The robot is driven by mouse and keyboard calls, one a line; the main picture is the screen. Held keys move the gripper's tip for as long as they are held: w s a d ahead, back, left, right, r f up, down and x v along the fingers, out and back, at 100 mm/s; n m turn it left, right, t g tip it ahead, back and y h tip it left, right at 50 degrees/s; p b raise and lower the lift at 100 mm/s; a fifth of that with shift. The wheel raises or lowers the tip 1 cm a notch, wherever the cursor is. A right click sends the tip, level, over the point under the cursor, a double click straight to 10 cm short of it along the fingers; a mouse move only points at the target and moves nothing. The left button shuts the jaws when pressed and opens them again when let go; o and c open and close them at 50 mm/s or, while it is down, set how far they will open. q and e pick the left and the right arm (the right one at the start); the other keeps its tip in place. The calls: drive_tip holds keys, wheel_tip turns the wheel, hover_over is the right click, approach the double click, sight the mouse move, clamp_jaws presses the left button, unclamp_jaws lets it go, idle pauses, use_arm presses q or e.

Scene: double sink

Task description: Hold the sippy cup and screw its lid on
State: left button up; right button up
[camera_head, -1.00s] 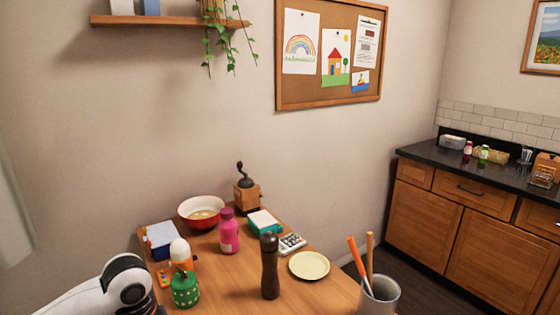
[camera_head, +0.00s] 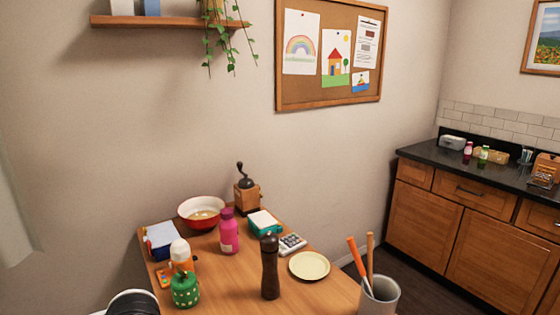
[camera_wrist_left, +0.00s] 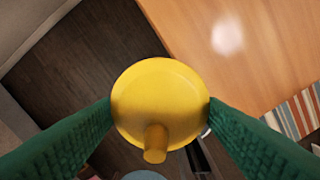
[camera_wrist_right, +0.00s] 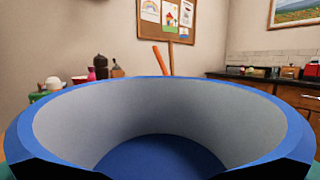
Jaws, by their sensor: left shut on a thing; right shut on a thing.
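The yellow lid (camera_wrist_left: 165,90), round with a short spout, is between the green fingers of my left gripper (camera_wrist_left: 160,108) in the left wrist view. The fingers are shut on its opposite edges. The sippy cup (camera_wrist_right: 200,112) fills the lower right wrist view, with a blue rim, pale grey inner wall and blue bottom. Its mouth is open and it looks empty. My right gripper is shut on it; its fingers are mostly hidden by the cup. The lid and cup are apart. Neither gripper shows in the head view.
The wooden table (camera_head: 225,285) holds a green spotted jar (camera_head: 185,290), a pink bottle (camera_head: 228,232), a dark pepper mill (camera_head: 270,270), a plate (camera_head: 309,265) and a red bowl (camera_head: 201,212). A grey utensil holder (camera_head: 380,299) stands at the front right. Dark floor (camera_wrist_left: 90,70) lies beside the table.

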idle(0.3)
drive_tip(key=w+a+n+g+y, duration=0.2)
drive_tip(key=w+a+n+y, duration=0.1)
drive_tip(key=a, duration=0.4)
drive_tip(key=w+a+r+n+g+y, duration=0.1)
drive_tip(key=w+a+n+g+y, duration=0.1)
drive_tip(key=a+n+y, duration=0.3)
drive_tip(key=w+a+y, duration=0.1)
drive_tip(key=a+y, duration=0.1)
drive_tip(key=y, duration=0.1)
drive_tip(key=shift+y, duration=0.3)
use_arm(q)
drive_tip(key=w+d+r+m, duration=0.2)
drive_tip(key=d+r, duration=0.5)
drive_tip(key=d, duration=0.5)
drive_tip(key=w+d+r+m, duration=0.2)
drive_tip(key=d+r, duration=0.5)
drive_tip(key=d, duration=0.6)
drive_tip(key=shift+w+r+m, duration=0.2)
drive_tip(key=shift+m, duration=0.1)
drive_tip(key=shift+f, duration=2.05)
